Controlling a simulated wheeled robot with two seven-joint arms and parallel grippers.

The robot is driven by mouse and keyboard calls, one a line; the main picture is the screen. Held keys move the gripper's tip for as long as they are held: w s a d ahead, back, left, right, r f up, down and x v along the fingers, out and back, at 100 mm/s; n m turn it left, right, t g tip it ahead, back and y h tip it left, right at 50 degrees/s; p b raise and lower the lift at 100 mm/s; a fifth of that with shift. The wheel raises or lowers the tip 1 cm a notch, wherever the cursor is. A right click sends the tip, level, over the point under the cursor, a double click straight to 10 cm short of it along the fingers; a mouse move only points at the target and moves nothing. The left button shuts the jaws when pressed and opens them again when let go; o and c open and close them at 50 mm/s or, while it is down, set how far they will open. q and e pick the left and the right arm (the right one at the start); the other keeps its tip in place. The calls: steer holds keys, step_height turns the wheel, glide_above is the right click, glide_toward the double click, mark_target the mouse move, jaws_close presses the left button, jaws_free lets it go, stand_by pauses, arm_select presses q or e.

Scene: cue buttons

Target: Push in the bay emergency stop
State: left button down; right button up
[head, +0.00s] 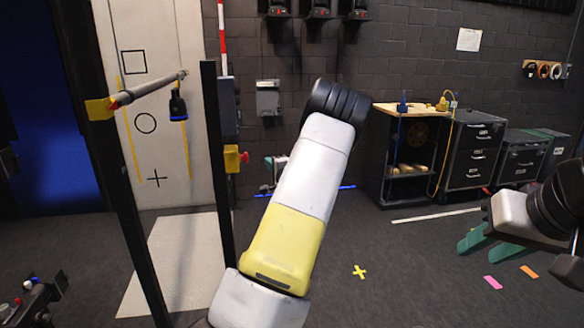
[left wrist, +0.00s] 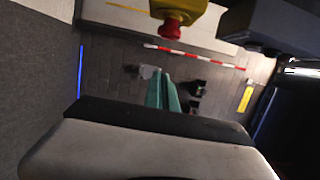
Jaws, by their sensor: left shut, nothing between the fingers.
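The emergency stop is a yellow box (head: 232,159) with a red button (head: 244,157) facing right, on the dark post in the head view. In the left wrist view the red button (left wrist: 172,29) hangs from the yellow housing (left wrist: 180,8) at the top. My left gripper (left wrist: 162,76) shows there as green fingers shut together and empty, below the button in the picture and apart from it. In the head view it is mostly hidden behind my left arm, just right of the button. My right gripper (head: 477,249) is at the right, its green fingers apart and empty.
A dark post (head: 217,190) carries the stop box. A slanted grey pole (head: 150,88) with a hanging black and blue device (head: 178,105) is to its left. A shelf cart (head: 405,155) and drawer cabinets (head: 475,150) stand against the back wall.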

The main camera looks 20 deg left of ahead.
mark_target(245, 158)
arm_select(q)
steer(key=a, duration=0.6)
steer(key=shift+w+a, duration=0.2)
steer(key=shift+w, duration=0.25)
